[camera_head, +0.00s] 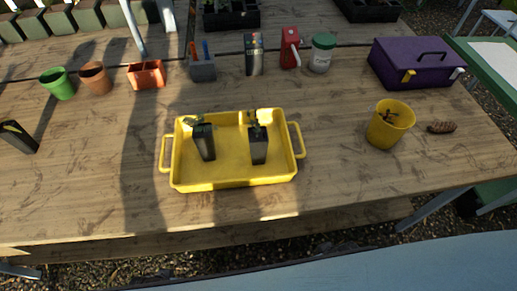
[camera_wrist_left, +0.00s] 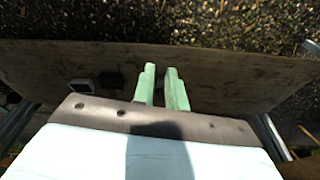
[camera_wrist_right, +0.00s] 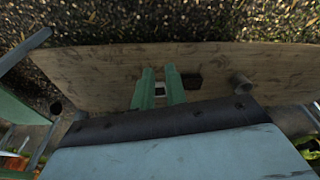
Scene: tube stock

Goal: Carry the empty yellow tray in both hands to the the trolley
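The yellow tray (camera_head: 230,184) lies flat on the wooden table in the head view, with a loop handle at each short end. It is not empty: two dark pots with small plants, a left one (camera_head: 204,143) and a right one (camera_head: 258,147), stand in it. Neither gripper shows in the head view. My left gripper (camera_wrist_left: 162,68) shows two green fingers with a narrow gap and nothing between them. My right gripper (camera_wrist_right: 159,70) also has a narrow gap and holds nothing. I cannot identify the trolley; a green-edged pale surface (camera_head: 497,62) is at the far right.
On the table (camera_head: 330,190) are a yellow pot (camera_head: 389,125), a brown lump (camera_head: 441,127), a purple toolbox (camera_head: 408,67), a green pot (camera_head: 57,84), a terracotta pot (camera_head: 96,78) and a dark item (camera_head: 18,137) at left. Table around the tray is clear.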

